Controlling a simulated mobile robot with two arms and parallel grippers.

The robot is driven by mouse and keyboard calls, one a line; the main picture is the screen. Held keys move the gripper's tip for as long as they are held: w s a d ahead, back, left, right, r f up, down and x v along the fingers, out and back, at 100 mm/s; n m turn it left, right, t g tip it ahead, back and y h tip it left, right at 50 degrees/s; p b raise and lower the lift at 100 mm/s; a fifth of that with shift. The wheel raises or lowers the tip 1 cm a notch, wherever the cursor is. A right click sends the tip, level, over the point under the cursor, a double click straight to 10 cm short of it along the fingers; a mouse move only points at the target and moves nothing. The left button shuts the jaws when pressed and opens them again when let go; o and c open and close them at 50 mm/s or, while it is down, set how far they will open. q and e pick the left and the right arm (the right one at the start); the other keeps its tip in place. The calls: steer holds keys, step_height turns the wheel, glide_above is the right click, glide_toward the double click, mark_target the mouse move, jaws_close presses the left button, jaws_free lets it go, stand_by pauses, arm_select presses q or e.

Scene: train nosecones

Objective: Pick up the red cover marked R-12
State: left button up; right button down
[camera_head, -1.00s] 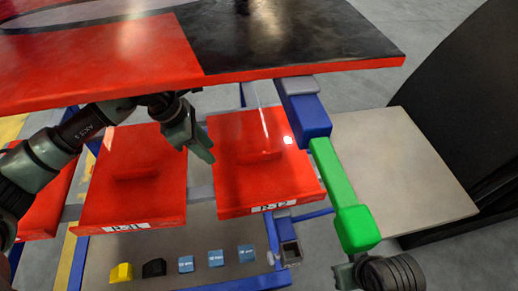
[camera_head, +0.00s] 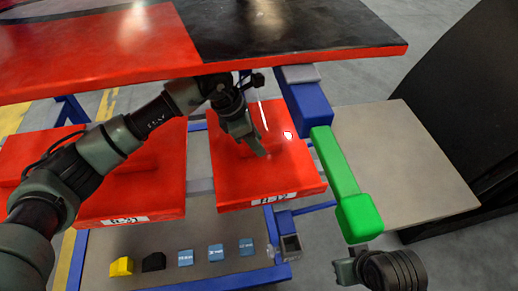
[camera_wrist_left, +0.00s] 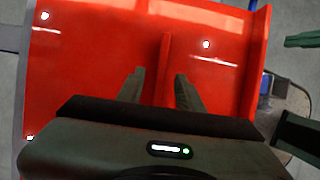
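The red cover marked R-12 (camera_head: 302,178) lies flat on the lower shelf, below the red and black top; its white label is blurred now. My left gripper (camera_head: 262,154) is over the cover's middle and hides its raised ridge in the head view. In the left wrist view, the left gripper's fingers (camera_wrist_left: 160,74) are apart, pointing at the ridge (camera_wrist_left: 166,58) on the cover (camera_wrist_left: 90,60). The ridge lines up between them; contact cannot be told. My right gripper (camera_head: 345,270) is partly visible at the lower right, below the green block.
Another red cover (camera_head: 165,190) lies left of R-12. The red and black top (camera_head: 120,60) overhangs the shelf's back. A blue post (camera_head: 305,100) and green block (camera_head: 345,185) stand at the right. Small yellow, black and blue blocks (camera_head: 185,258) lie in front. A beige panel (camera_head: 400,160) is bare.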

arm_select(q)
steer(key=shift+x, duration=0.8)
jaws_close()
steer(key=shift+r, duration=0.15)
stand_by(0.6)
